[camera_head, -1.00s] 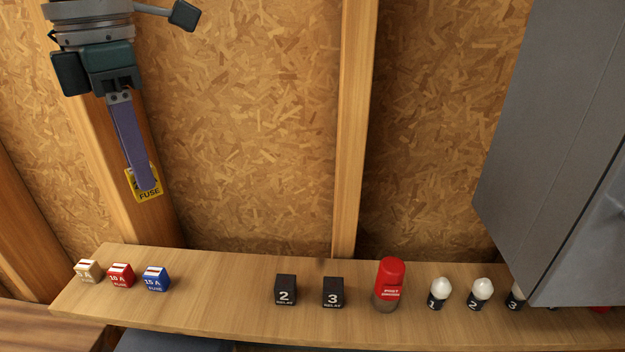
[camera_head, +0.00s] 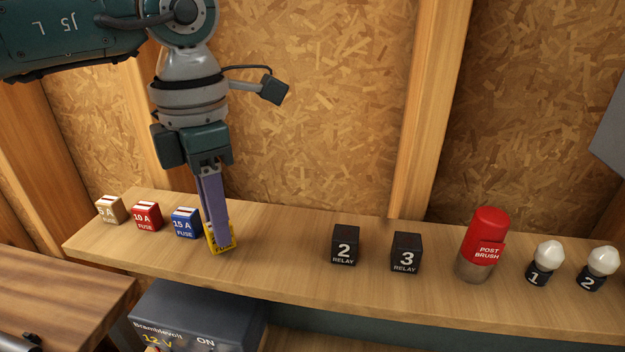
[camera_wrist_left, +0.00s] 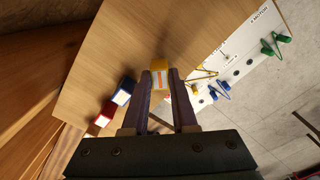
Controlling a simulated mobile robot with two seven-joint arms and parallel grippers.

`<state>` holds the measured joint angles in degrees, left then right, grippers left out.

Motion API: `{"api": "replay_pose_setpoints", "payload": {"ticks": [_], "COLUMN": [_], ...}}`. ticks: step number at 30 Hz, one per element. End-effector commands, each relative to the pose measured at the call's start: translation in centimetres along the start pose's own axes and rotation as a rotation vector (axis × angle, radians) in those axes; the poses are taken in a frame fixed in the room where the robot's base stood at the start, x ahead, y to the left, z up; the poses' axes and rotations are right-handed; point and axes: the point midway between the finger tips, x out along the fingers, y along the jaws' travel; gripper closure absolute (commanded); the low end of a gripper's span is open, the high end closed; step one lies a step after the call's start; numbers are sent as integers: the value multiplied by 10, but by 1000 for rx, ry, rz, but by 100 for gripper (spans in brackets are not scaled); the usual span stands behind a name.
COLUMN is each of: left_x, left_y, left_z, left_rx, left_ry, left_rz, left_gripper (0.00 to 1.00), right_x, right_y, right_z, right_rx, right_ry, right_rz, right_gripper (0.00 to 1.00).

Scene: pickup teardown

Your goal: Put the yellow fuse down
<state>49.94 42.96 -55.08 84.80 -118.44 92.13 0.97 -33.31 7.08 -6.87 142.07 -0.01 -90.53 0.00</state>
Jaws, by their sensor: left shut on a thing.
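The yellow fuse (camera_head: 218,243) is between the fingers of my left gripper (camera_head: 216,232), which is shut on it and points down. It is at or just above the wooden shelf (camera_head: 285,245), right of the blue 15 A fuse (camera_head: 186,223); I cannot tell whether it touches the wood. In the left wrist view the yellow fuse (camera_wrist_left: 160,66) shows between the two fingertips (camera_wrist_left: 160,82), and its sides are partly hidden by them. My right gripper is not in view.
A red 10 A fuse (camera_head: 146,216) and a tan fuse (camera_head: 110,210) stand left of the blue one. Relay 2 (camera_head: 345,245), relay 3 (camera_head: 406,252), a red post brush (camera_head: 484,245) and white bulbs (camera_head: 548,256) stand to the right. Shelf between yellow fuse and relay 2 is bare.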

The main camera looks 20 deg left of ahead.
Motion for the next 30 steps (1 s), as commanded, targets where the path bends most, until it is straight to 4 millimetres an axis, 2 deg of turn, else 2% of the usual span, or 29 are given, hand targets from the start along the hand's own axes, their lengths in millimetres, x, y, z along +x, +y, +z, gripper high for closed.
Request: {"api": "replay_pose_setpoints", "payload": {"ticks": [1, 11, 12, 20, 30], "left_x": [7, 8, 8, 7, 1], "left_y": [-2, -1, -1, -1, -1], "left_z": [1, 1, 1, 1, 1], "left_rx": [2, 1, 1, 1, 1], "left_ry": [-1, -1, -2, -1, -3], "left_rz": [0, 0, 0, 0, 1], "left_gripper": [100, 100, 73, 44, 44], "right_x": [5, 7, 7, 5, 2], "right_y": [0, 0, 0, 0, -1], "right_z": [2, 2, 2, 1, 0], "right_rx": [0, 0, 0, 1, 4], "right_ry": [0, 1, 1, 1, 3], "right_rz": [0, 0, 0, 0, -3], "right_gripper": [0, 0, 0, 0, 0]}}
